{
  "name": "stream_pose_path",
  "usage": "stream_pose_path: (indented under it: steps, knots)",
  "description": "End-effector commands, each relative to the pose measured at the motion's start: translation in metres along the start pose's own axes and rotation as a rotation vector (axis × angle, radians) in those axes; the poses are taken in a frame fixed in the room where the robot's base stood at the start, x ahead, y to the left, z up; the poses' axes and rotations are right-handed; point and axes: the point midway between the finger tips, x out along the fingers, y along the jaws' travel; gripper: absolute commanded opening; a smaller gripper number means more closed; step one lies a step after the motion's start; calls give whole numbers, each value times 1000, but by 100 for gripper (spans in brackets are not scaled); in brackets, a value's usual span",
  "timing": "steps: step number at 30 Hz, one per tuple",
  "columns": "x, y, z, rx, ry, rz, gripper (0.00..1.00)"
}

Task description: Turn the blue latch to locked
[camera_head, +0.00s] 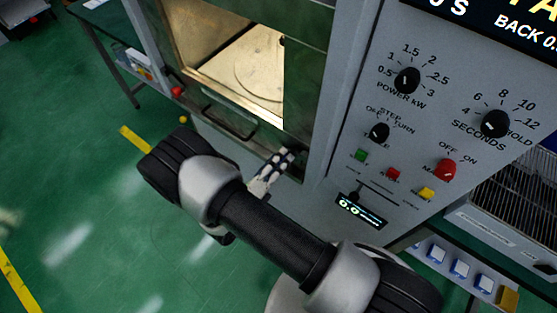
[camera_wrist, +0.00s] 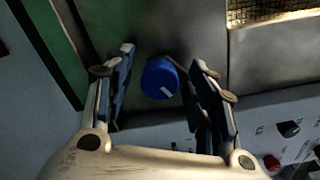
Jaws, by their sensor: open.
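The blue latch (camera_wrist: 160,78) is a round blue knob with a short white mark near its lower right. In the wrist view it sits on the grey machine front, between the two fingers. My gripper (camera_wrist: 163,85) is open, with one finger on each side of the knob and gaps visible. Whether the fingertips reach level with the knob, I cannot tell. In the head view my gripper (camera_head: 279,160) is close to the machine front below the lit chamber. The blue latch is not visible in the head view.
The lit microwave chamber (camera_head: 240,60) has a dark handle (camera_head: 228,122) below it. A control panel with black dials (camera_head: 407,80), a red knob (camera_head: 445,169) and small coloured buttons lies to the right. A green bench (camera_head: 105,25) stands at upper left.

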Motion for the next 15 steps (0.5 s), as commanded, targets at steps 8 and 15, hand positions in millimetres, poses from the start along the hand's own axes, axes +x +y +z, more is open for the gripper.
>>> stream_pose_path:
  steps: [8, 15]
  knots:
    - [-7, 0, 1, 0, -2, 1, 51]
    - [-52, 1, 1, 1, -7, 3, 51]
